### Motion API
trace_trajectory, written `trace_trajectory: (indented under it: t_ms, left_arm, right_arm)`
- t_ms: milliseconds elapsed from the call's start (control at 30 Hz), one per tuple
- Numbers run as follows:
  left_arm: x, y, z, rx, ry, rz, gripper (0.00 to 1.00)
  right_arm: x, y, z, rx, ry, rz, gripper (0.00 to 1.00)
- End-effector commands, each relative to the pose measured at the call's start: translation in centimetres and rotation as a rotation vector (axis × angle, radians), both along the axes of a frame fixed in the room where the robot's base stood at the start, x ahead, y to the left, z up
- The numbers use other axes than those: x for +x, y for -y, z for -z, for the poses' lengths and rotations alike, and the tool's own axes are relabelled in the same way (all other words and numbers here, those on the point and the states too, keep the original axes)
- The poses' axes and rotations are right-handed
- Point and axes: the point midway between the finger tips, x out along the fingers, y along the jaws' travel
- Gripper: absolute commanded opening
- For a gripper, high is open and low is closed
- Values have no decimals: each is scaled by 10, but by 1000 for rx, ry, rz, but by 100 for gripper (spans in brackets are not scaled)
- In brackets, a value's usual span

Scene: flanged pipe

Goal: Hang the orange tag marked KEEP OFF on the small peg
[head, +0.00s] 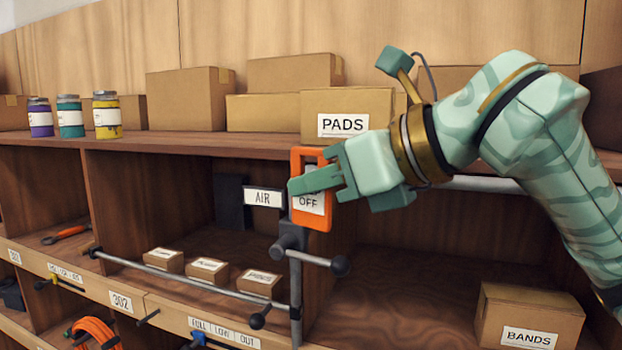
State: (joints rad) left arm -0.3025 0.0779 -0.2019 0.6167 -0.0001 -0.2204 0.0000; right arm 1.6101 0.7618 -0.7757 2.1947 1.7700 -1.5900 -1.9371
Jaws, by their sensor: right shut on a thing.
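The orange tag (325,218) hangs upright in front of the shelf unit, with a white label on which OFF shows. My right gripper (306,183) is shut on it from the right, and its fingers hide the upper part of the label. Just below the tag is a grey post (295,285). I cannot tell which one is the small peg, or whether the tag touches the post. My left gripper is out of view.
A sign marked AIR (263,197) is just left of the tag. A long rail (180,275) crosses the left bay below. A carton marked PADS (346,108) stands on the shelf behind my gripper. A BANDS carton (530,315) sits at lower right.

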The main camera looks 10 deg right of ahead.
Motion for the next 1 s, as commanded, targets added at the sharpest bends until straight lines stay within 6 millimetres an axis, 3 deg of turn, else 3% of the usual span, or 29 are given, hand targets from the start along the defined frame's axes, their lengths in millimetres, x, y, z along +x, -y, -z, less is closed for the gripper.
trace_trajectory:
  t_ms: [1000]
  left_arm:
    - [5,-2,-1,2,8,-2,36]
  right_arm:
    - [59,41,7,2,2,5,0]
